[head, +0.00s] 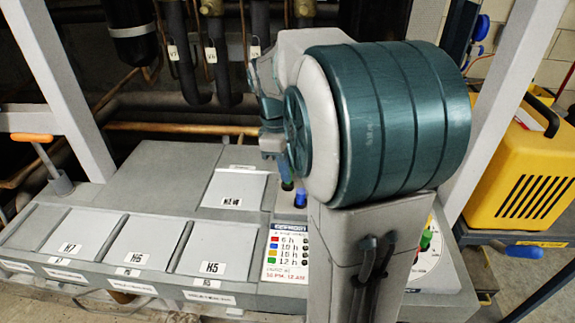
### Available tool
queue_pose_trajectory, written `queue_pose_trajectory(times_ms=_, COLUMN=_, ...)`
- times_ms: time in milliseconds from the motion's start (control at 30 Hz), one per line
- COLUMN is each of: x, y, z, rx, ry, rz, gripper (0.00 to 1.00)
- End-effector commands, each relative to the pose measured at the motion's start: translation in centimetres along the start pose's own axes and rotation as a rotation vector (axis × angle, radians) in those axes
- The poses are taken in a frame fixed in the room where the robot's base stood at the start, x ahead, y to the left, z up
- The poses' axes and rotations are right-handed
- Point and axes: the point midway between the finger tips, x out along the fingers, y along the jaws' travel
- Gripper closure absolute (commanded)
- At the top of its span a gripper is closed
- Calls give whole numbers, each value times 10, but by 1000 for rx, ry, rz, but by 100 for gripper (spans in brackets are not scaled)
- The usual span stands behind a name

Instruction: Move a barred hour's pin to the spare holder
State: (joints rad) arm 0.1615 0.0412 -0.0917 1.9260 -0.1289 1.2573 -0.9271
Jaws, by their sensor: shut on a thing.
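My gripper (274,150) is above the middle of the rack's grey top, partly hidden by my own arm. It is shut, and a green pin (287,185) shows just under it; the grip itself is hard to see. A blue pin (300,198) stands upright just below and right of the green one, near a dark label plate (291,228). A white dial (428,262) shows partly at the right behind my arm, with a green pin (426,239) and a small red one near it. I cannot tell which place is the spare holder.
A card (287,254) lists hours beside coloured squares. Grey lids marked H7 (68,247), H6 (137,260) and H5 (212,267) lie left of it. An orange-handled lever (33,138) stands at left, a yellow case (524,170) at right. Pipes and uprights stand behind.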

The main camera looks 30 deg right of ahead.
Motion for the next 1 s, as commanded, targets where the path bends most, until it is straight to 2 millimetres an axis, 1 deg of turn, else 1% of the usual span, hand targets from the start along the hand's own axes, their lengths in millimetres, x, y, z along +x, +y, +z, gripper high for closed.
queue_pose_trajectory(times_ms=233, x=10, y=0, z=-1, rx=0, ry=-1, rz=-1, gripper=100)
queue_pose_trajectory(times_ms=1000, x=14, y=0, z=-2, rx=0, ry=-1, rz=-1, gripper=100)
